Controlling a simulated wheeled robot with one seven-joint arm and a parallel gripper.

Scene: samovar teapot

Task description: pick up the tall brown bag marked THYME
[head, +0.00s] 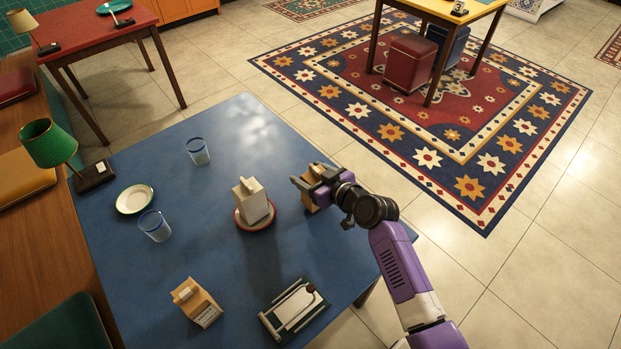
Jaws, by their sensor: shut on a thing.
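My gripper (309,187) is at the right part of the blue table (185,255), shut on a brown bag (315,203). The gripper hides much of this bag, and no label can be read on it. I cannot tell whether it touches the table. Another tan-brown bag (196,301) stands near the table's front, with a pale label too small to read. From this view I cannot tell which bag is marked THYME.
A pale carton-like bag (252,203) stands on a red-rimmed saucer (268,224), just left of my gripper. Two blue glasses (198,151) (155,226), a white plate (134,199), a green lamp (50,145) and a clipboard-like holder (293,311) are around.

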